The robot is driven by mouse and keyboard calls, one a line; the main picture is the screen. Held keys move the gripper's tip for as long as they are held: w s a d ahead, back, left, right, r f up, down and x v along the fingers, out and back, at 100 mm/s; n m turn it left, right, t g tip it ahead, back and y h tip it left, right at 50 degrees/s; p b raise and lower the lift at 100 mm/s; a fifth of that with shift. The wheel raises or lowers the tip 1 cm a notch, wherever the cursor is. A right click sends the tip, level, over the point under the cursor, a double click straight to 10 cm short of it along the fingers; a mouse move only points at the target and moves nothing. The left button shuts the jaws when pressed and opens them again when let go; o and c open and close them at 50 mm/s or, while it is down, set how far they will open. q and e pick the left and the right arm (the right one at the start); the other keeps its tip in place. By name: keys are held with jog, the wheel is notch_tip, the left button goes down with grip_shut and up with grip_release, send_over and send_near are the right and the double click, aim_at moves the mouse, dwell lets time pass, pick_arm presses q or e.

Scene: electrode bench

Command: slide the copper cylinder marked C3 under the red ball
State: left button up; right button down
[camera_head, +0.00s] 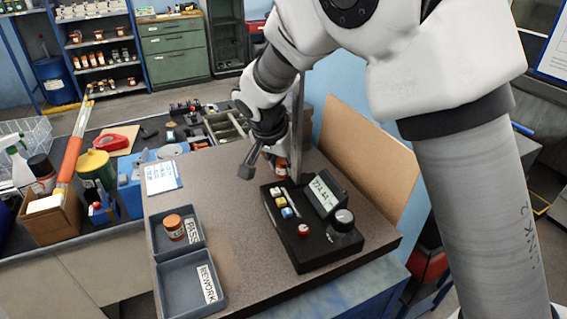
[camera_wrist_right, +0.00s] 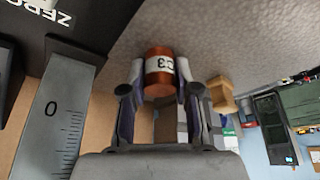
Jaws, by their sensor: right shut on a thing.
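The copper cylinder marked C3 (camera_wrist_right: 159,72) is between the two fingertips of my right gripper (camera_wrist_right: 160,80) in the right wrist view, with its white label showing. My right gripper is shut on it. In the head view this gripper (camera_head: 266,163) is low over the far part of the bench, beside the upright post (camera_head: 298,125). An orange-brown piece (camera_head: 282,170) shows partly behind the post there. A small red round part (camera_head: 303,231) sits on the black gauge box; I cannot tell whether it is the red ball. My left gripper is out of view.
The black gauge box (camera_head: 318,249), with display and knob, stands right of the gripper. A grey PASS tray (camera_head: 157,240) holds another copper cylinder (camera_head: 174,226). The REWORK tray (camera_head: 180,292) is empty. A tan board (camera_head: 367,158) stands behind. The grey bench top (camera_head: 232,222) is clear between trays and gauge.

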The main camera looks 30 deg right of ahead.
jog(key=c, duration=0.8)
grip_release()
jog(key=shift+o, duration=0.2)
